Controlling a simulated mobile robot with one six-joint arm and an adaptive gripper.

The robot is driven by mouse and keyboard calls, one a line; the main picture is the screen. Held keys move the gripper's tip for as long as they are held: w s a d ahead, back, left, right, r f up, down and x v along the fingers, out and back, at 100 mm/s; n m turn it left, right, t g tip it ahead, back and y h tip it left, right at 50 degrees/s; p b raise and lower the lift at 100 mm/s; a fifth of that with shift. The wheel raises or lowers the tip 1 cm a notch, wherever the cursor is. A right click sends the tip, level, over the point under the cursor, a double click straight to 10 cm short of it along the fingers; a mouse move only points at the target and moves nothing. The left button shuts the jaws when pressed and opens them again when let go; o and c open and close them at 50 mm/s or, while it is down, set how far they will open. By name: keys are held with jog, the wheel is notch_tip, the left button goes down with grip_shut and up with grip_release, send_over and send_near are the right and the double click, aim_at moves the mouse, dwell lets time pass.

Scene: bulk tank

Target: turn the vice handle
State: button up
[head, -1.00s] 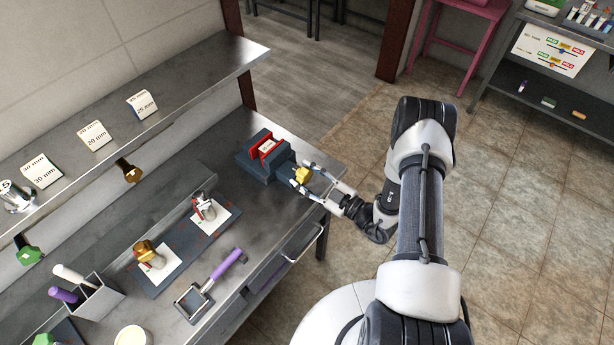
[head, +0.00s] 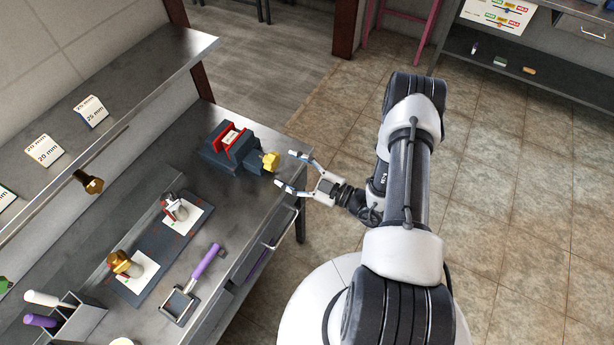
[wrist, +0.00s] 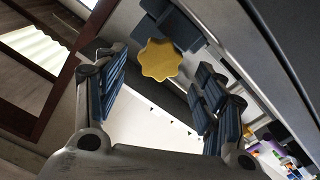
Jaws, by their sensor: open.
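The vice (head: 229,147) is a dark blue-grey block with red jaws (head: 232,137), standing near the far right end of the steel bench. Its yellow lobed handle (head: 270,161) sticks out on the side facing my arm. My gripper (head: 284,171) is open and empty, its two fingers pointing at the handle, with a small gap between the fingertips and it. In the wrist view the yellow handle (wrist: 159,60) shows as a scalloped knob beyond and between the open fingers, with the vice body (wrist: 170,22) behind it.
Fittings on white cards (head: 175,209) stand on a dark mat on the bench, beside a purple-handled tool (head: 207,262). A holder with markers (head: 77,318) is at the lower left. A shelf (head: 110,125) runs above the bench. The floor on the right is clear.

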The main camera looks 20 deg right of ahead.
jog(key=v, duration=0.6)
jog(key=shift+s, duration=0.15)
jog(key=shift+c, duration=0.4)
